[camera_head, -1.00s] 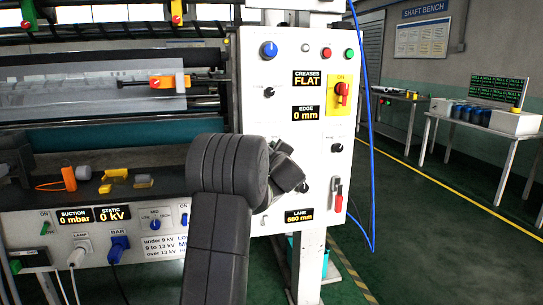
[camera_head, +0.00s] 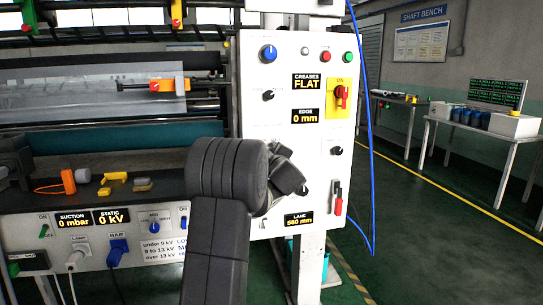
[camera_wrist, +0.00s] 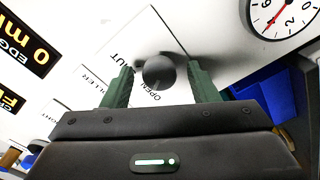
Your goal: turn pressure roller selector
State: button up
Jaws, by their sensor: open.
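A black round knob (camera_wrist: 159,72) sits on the white panel in the wrist view. Printed words beside it read "OPEN" and, in part, "UT" and "LLER". My gripper (camera_wrist: 160,80) is open, with one dark green finger on each side of the knob. A gap shows between the knob and each finger; I cannot tell how far the tips are from the panel. In the head view my dark wrist stands before the control panel (camera_head: 258,130) and hides this knob and the fingertips.
The panel also bears a blue knob (camera_head: 268,52), a red switch on a yellow plate (camera_head: 340,97) and black knobs. A blue cable (camera_head: 369,150) hangs along its right edge.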

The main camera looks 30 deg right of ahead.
jog(key=v, duration=1.3)
jog(key=shift+s, duration=0.4)
jog(key=shift+f, duration=0.1)
jog(key=x, duration=1.4)
jog(key=shift+s+a, duration=0.1)
jog(key=s+m+p, duration=0.1)
jog(key=m+p, duration=0.2)
jog(key=m, duration=0.1)
jog(key=s+m+p, duration=0.2)
jog(key=m+p, duration=0.2)
jog(key=s+a+m+p, duration=0.1)
jog(key=m+p, duration=0.2)
jog(key=m, duration=0.1)
jog(key=shift+s+p, duration=0.35)
dwell(1.7)
